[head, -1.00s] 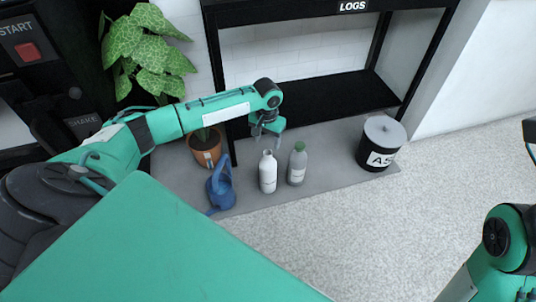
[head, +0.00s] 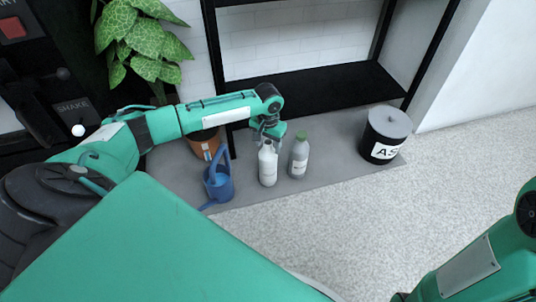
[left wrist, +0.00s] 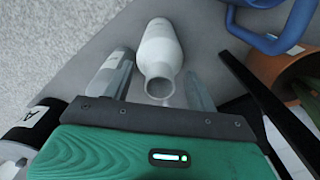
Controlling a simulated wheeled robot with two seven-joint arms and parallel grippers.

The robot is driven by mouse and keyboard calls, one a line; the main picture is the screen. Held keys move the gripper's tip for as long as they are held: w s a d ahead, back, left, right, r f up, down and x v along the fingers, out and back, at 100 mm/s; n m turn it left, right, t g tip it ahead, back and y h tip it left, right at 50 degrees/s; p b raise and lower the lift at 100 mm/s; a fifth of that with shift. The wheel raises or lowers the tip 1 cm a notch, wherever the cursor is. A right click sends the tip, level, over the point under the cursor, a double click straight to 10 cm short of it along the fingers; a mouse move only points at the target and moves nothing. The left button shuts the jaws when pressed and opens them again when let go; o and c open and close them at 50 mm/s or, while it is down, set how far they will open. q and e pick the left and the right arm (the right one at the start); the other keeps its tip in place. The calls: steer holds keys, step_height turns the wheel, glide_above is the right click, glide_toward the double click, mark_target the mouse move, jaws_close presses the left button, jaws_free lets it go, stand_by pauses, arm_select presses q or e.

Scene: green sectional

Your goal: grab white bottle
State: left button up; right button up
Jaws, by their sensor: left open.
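The white bottle (head: 268,165) stands upright on the grey mat (head: 252,203) in the head view. My left gripper (head: 268,134) is open, at the top of the bottle and partly behind its neck. In the left wrist view, the white bottle (left wrist: 160,48) shows its open mouth towards the camera, and the fingers of my left gripper (left wrist: 160,78) lie on either side of it. I cannot tell whether they touch it. My right gripper is out of view.
A grey bottle with a green cap (head: 299,158) stands close to the right of the white one. A blue watering can (head: 219,184) and a plant pot (head: 204,143) are to the left. A black ash bin (head: 385,137) stands right. A black log rack (head: 312,106) is behind.

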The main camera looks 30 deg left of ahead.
arm_select(q)
jaws_close()
steer(key=shift+r, duration=0.1)
